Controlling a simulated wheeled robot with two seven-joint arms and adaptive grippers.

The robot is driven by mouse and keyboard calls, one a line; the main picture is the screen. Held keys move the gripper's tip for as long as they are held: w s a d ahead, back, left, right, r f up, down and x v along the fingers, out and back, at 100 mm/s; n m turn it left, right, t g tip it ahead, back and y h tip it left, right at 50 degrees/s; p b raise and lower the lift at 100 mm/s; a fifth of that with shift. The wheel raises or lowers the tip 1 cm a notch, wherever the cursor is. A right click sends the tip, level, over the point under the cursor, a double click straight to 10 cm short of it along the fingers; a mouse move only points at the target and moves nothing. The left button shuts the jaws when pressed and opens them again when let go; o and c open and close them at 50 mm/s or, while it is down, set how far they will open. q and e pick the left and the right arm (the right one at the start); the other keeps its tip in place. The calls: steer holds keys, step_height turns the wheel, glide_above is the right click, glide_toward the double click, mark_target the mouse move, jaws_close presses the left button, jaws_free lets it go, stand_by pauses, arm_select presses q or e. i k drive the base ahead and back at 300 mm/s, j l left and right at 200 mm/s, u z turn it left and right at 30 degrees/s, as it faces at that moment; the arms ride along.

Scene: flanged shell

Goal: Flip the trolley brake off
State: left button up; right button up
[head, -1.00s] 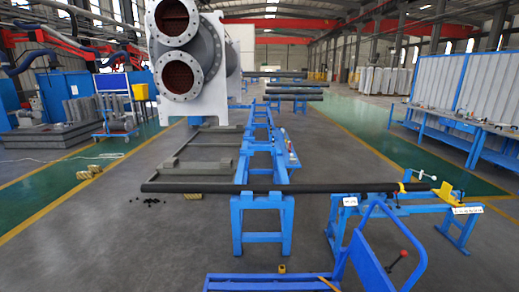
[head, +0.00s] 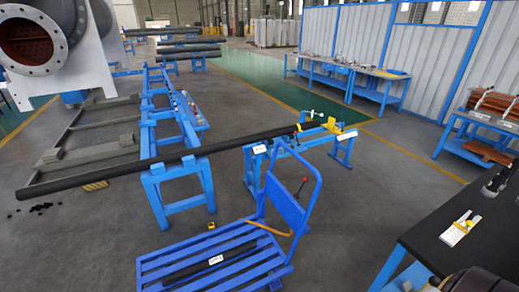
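The blue trolley (head: 190,263) stands on the floor at the bottom centre of the head view. It has a slatted deck and a tall tubular push handle at its right end. A lever with a red knob (head: 304,180) shows inside the handle frame and tilts up to the right. It looks like the brake lever, but its lower mount is hard to make out. A dark bar with a white label (head: 210,261) lies on the deck. Neither of my grippers is in view.
A long dark pipe (head: 130,179) rests on blue stands behind the trolley. A black-topped bench (head: 440,255) stands at the right, with a white and yellow item (head: 459,229) on it. Grey floor is open between trolley and bench.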

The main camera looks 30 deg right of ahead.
mark_target(305, 179)
steer(key=z, duration=1.3)
